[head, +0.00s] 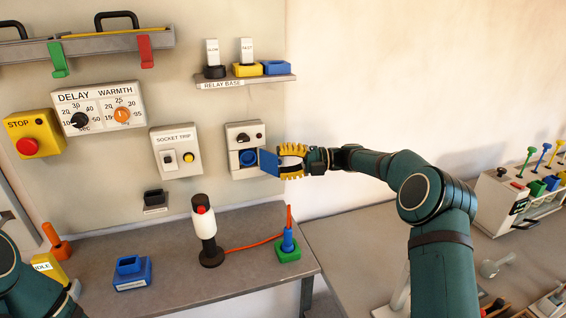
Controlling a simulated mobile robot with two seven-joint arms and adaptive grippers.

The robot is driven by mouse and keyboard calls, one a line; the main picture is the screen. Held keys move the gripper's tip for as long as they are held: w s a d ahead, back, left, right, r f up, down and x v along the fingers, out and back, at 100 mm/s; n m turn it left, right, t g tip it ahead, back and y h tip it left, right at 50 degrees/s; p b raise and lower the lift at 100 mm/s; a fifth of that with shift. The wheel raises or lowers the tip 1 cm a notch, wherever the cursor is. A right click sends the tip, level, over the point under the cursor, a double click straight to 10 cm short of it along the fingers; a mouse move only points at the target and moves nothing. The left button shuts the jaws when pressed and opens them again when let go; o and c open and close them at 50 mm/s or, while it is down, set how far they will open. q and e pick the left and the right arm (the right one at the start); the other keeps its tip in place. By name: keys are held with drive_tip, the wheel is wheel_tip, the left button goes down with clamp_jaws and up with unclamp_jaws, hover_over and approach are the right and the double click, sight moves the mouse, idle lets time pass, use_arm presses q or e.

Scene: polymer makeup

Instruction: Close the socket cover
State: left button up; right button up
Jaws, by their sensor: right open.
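The wall socket (247,158) is a blue round socket low in a grey-white panel (232,138) with a black knob above it. Its blue cover (269,162) stands open, swung out from the wall to the right of the socket. My right gripper (289,162), with yellow fingers, is at the outer right side of the cover, touching or very close to it; I cannot tell which. It is open. Of my left arm (30,290), teal links show at the lower left; its gripper cannot be made out.
A bench (185,270) below holds a white and black device (206,230) with a red cord to a blue plug in a green base (288,246), and a blue block (131,272). A socket trip box (175,150) is left of the panel. A relay shelf (245,82) is above.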

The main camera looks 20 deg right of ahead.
clamp_jaws()
drive_tip(key=shift+s, duration=0.1)
